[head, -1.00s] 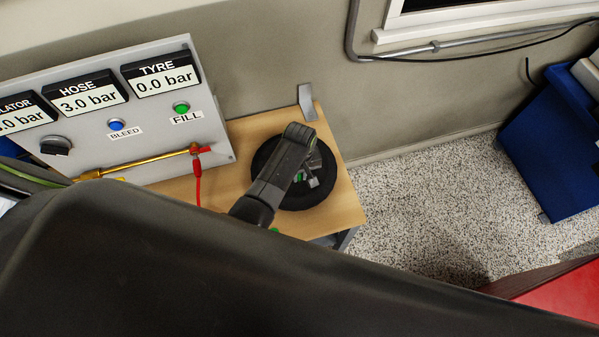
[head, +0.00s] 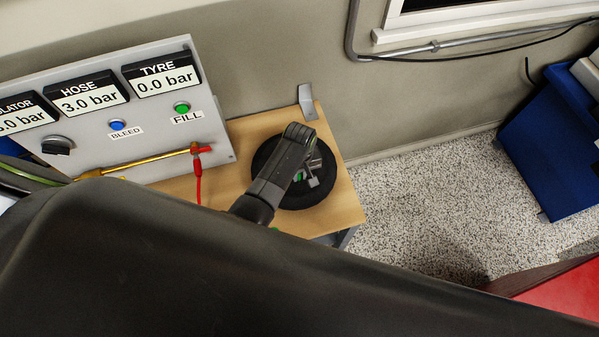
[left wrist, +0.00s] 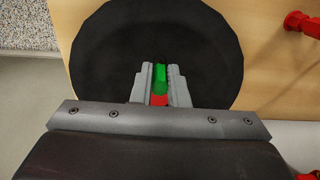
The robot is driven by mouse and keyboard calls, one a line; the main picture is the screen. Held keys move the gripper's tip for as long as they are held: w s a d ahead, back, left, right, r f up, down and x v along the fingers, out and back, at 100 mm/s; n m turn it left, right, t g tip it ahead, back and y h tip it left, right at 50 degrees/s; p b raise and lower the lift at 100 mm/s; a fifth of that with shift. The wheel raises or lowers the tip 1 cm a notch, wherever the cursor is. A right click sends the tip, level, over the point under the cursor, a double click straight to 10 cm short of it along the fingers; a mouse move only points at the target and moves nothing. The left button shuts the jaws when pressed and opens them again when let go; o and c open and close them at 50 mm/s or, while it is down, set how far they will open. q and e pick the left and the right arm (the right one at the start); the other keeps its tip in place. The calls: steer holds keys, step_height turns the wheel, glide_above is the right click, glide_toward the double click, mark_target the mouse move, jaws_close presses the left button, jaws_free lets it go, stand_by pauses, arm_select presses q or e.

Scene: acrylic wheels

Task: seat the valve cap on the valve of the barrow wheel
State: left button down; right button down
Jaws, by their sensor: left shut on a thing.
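The barrow wheel (head: 265,160) is a black tyre lying flat on a wooden bench. It fills the upper middle of the left wrist view (left wrist: 100,60). My left gripper (head: 312,179) is over the wheel, pointing down at its middle. In the left wrist view its two grey fingers (left wrist: 160,70) are closed on a small green piece (left wrist: 160,77), seemingly the valve cap. A red piece (left wrist: 159,99) shows just behind it, between the fingers. The valve cannot be made out, so I cannot tell whether the cap touches it. My right gripper is out of view.
A grey panel (head: 150,155) with gauges stands at the bench's (head: 345,210) left; TYRE reads 0.0 bar, HOSE 3.0 bar. A red-ended brass fitting (head: 200,149) with a red hose (head: 198,185) is close by. A grey bracket (head: 306,102) stands at the back edge.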

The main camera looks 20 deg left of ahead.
arm_select(q)
steer(key=shift+f+b, duration=0.8)
steer(key=shift+f, duration=0.35)
steer(key=c, duration=1.3)
jaws_free()
steer(key=shift+c, duration=0.2)
steer(key=shift+r, duration=0.1)
